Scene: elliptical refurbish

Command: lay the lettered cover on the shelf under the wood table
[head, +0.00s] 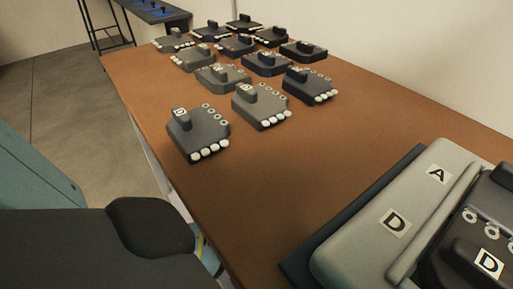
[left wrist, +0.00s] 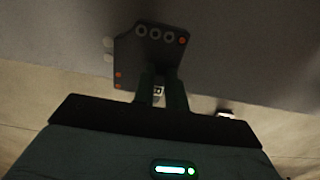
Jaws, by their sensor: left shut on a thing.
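My left gripper (left wrist: 161,92) is shut on a dark cover (left wrist: 138,58) in the left wrist view. The cover has pale rings and orange dots on its face, and a small pale label shows between the fingers. A broad grey surface (left wrist: 240,50) lies behind the cover; I cannot tell whether it is the shelf or whether the cover touches it. In the head view the wood table (head: 300,160) spans the middle. My left arm comes in at its near left edge, with the gripper and cover hidden. The shelf is not visible there. My right gripper is not in view.
Several dark and grey lettered units (head: 198,132) stand in rows on the table's far half. The table's middle is clear.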

